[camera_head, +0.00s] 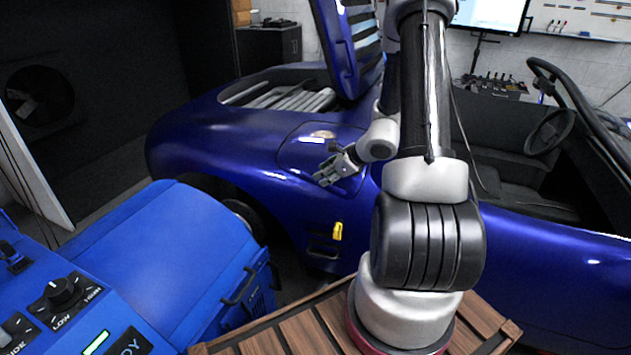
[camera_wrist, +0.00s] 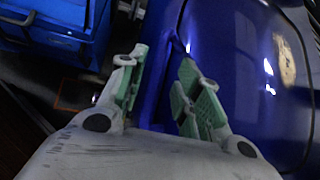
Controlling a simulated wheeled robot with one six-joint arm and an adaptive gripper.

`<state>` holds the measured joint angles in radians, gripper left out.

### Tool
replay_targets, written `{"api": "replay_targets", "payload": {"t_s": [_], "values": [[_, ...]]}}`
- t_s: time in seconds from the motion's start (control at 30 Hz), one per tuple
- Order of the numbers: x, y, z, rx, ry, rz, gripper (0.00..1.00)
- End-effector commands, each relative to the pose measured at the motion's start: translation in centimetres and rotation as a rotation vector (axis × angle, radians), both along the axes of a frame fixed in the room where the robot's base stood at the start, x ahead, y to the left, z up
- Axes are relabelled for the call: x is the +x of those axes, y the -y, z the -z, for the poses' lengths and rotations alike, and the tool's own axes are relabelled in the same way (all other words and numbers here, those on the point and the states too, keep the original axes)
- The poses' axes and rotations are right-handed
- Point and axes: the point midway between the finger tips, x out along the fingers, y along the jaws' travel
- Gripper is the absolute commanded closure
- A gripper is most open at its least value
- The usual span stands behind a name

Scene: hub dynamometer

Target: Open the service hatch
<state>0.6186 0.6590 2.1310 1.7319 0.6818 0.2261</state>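A panel outlined by a seam, which looks like the service hatch (camera_head: 301,153), lies flush in the blue car's side behind the raised hood. It looks closed, and a pale worn patch marks its upper part. My gripper (camera_head: 331,168) is in front of the panel's lower right part and hides some of it. In the wrist view my gripper (camera_wrist: 162,62) has its green-padded fingers apart, with nothing held between them. The panel with the worn patch (camera_wrist: 240,75) is to the right of the fingers there. I cannot tell whether a finger touches the panel.
A yellow piece (camera_head: 337,231) sits on the car's side above a dark vent. A blue machine with knobs (camera_head: 170,265) stands at the left front, and its side shows in the wrist view (camera_wrist: 50,35). The raised hood (camera_head: 340,50) stands above the gripper.

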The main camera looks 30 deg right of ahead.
Motion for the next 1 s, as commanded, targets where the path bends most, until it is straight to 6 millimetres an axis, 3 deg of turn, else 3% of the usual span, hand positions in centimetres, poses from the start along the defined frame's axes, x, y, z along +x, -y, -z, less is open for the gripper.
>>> {"api": "replay_targets", "payload": {"t_s": [0.3, 0.67, 0.7, 0.87, 1.0], "values": [[3.2, -1.6, 3.5, 0.001, -0.001, -0.004, 0.66], [3.9, -1.9, 4.1, -0.001, 0.000, -0.005, 0.66], [3.9, -1.9, 4.1, -0.001, 0.000, -0.005, 0.68], [3.8, -1.9, 4.1, -0.001, 0.000, -0.005, 0.97], [3.8, -1.9, 4.1, -0.001, 0.000, -0.005, 1.00]]}}
